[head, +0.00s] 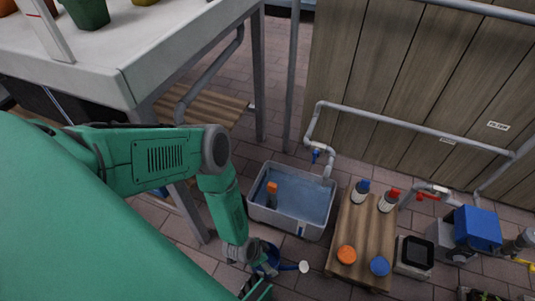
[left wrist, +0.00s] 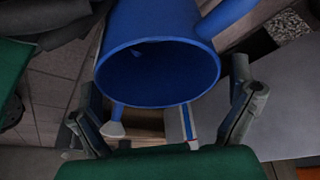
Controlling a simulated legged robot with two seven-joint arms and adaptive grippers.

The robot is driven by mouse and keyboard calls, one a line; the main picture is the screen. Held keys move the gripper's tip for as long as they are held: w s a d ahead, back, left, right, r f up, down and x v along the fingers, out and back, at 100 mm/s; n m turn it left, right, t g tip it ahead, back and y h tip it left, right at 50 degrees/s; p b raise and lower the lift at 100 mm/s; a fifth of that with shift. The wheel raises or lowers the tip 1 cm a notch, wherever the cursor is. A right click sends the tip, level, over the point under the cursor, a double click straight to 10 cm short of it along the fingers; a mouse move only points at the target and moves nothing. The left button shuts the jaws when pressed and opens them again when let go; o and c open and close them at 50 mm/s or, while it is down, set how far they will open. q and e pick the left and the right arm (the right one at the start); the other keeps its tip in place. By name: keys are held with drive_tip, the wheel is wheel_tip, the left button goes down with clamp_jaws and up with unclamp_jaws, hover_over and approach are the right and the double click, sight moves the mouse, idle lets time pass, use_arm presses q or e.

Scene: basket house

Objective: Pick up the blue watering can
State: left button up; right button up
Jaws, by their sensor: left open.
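The blue watering can (head: 272,256) is at the bottom centre of the head view, mostly hidden by my left arm. Its spout points right and ends in a white rose (head: 304,267). In the left wrist view the can (left wrist: 160,40) fills the top middle, with its wide round opening facing the camera. My left gripper (left wrist: 163,118) is open, with one finger on each side of the can. I cannot tell whether either finger touches it. My right gripper is not in view.
A water-filled tub (head: 256,211) stands behind the can. A low wooden table (head: 362,233) with bottles and round lids is to its right. A tall white table (head: 170,45) is at upper left, above my arm. Pipes run along the wooden wall (head: 400,60).

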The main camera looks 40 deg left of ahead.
use_arm(q)
drive_tip(key=shift+w+d+f, duration=0.1)
drive_tip(key=shift+w+f, duration=0.15)
drive_tip(key=shift+f, duration=0.3)
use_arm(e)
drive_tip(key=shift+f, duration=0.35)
use_arm(q)
drive_tip(key=shift+d+r, duration=0.1)
drive_tip(key=c, duration=1.3)
